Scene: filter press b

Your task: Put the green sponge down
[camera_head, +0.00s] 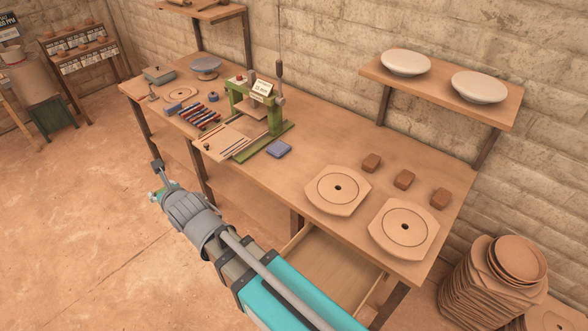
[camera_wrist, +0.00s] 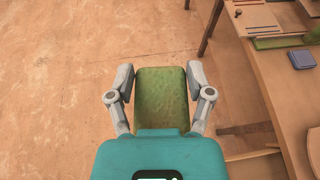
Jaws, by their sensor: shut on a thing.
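The green sponge (camera_wrist: 161,97) is held between the two fingers of my gripper (camera_wrist: 160,88) in the wrist view. The fingers press on its left and right sides. The wooden worktable (camera_head: 318,152) runs along the wall, to the right of my gripper.
A green press (camera_head: 247,99) stands on the table with a blue sponge-like block (camera_head: 279,149) beside it. Several colored tools (camera_head: 199,117) lie to its left. Two round bats (camera_head: 338,188) and brown blocks (camera_head: 371,163) are at the right. An open drawer (camera_head: 328,268) juts out below. Table centre is clear.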

